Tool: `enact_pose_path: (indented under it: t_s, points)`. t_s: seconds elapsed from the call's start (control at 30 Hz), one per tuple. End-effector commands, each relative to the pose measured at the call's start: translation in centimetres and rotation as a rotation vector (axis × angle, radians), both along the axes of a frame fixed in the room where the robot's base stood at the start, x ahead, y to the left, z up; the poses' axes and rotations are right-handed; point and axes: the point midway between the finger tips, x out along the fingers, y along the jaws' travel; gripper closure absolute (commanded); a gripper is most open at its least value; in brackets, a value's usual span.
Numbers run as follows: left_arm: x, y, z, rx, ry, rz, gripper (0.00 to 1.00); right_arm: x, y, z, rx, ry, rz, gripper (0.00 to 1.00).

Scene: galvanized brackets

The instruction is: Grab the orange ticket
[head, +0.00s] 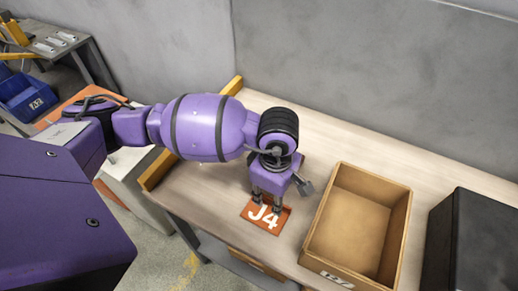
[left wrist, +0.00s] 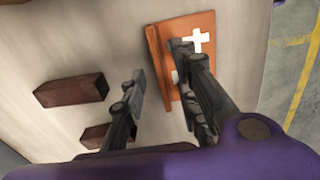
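In the left wrist view the orange ticket (left wrist: 208,24) is partly covered by one finger. My left gripper (head: 268,203) is just above the ticket's far side, pointing down. My right gripper is not in view.
A cardboard box (head: 335,255), open at the top, stands right of the ticket. A black case (head: 475,245) is farther right. Two dark brown blocks (left wrist: 72,91) lie on the bench beside the gripper in the wrist view. A blue bin (head: 28,98) is at far left.

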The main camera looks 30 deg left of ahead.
Motion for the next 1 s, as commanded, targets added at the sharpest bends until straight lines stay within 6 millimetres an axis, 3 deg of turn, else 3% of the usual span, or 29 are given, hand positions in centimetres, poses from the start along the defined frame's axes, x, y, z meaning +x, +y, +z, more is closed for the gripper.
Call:
enact_pose_path:
  t_s: [0.27,0.5,0.83,1.0]
  points:
    - [0.1,-0.1,-0.3,-0.001,-0.003,-0.001,0.72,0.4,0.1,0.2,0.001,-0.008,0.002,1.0]
    - [0.1,-0.1,-0.2,-0.001,-0.003,-0.001,1.0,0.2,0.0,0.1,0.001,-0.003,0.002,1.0]
    - [0.1,-0.1,-0.1,-0.001,-0.004,-0.001,1.0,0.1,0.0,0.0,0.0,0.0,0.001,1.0]
    - [0.3,-0.1,1.7,-0.004,-0.007,-0.002,1.0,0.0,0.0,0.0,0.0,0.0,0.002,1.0]
